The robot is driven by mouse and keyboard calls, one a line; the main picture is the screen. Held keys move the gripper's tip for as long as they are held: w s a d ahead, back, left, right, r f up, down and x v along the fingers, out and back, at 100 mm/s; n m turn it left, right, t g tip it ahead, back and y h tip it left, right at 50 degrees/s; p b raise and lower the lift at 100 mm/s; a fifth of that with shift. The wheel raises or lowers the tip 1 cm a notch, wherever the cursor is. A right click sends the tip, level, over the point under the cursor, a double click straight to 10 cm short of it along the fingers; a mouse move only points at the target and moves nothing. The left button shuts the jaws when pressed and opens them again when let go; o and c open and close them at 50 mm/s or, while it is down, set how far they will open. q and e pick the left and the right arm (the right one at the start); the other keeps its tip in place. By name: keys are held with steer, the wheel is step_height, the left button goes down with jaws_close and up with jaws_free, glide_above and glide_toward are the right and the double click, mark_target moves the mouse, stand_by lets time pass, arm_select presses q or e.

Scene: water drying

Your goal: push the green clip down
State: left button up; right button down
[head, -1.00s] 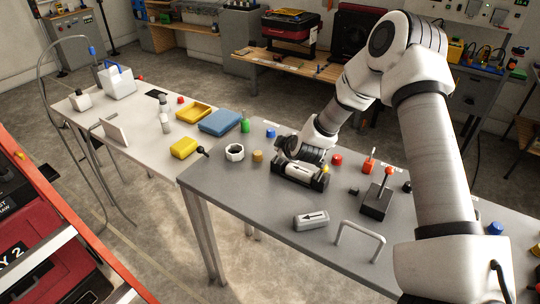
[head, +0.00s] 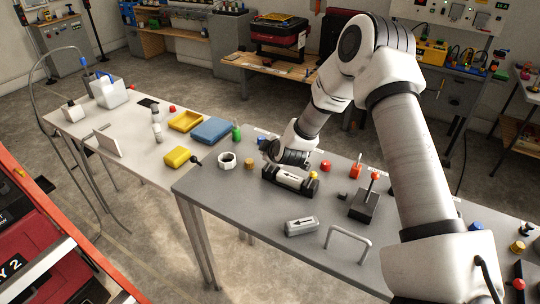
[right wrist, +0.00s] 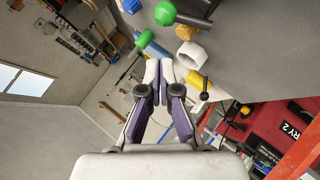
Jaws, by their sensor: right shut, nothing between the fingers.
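In the head view a dark cradle (head: 300,189) holds a white cylinder (head: 291,176) with an arrow on it. A yellow knob (head: 313,176) shows at its right end. In the right wrist view a round green knob (right wrist: 165,14) joins a dark part at the top; it seems to be the green clip. The clip cannot be made out in the head view, where my right gripper (head: 267,153) is over the cradle's left end. In the right wrist view my right gripper (right wrist: 157,88) is shut and empty, apart from the green knob. My left gripper is not in view.
A white ring (head: 227,161) and a gold cylinder (head: 249,165) stand left of the cradle. A green bottle-like object (head: 236,132) is farther back. A grey block with an arrow (head: 301,227), a grey handle (head: 347,240) and a red-knobbed lever (head: 366,199) are in front and right.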

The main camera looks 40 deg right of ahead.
steer(key=v, duration=1)
steer(key=shift+r, duration=0.25)
steer(key=shift+d+f, duration=0.1)
steer(key=shift+d, duration=0.2)
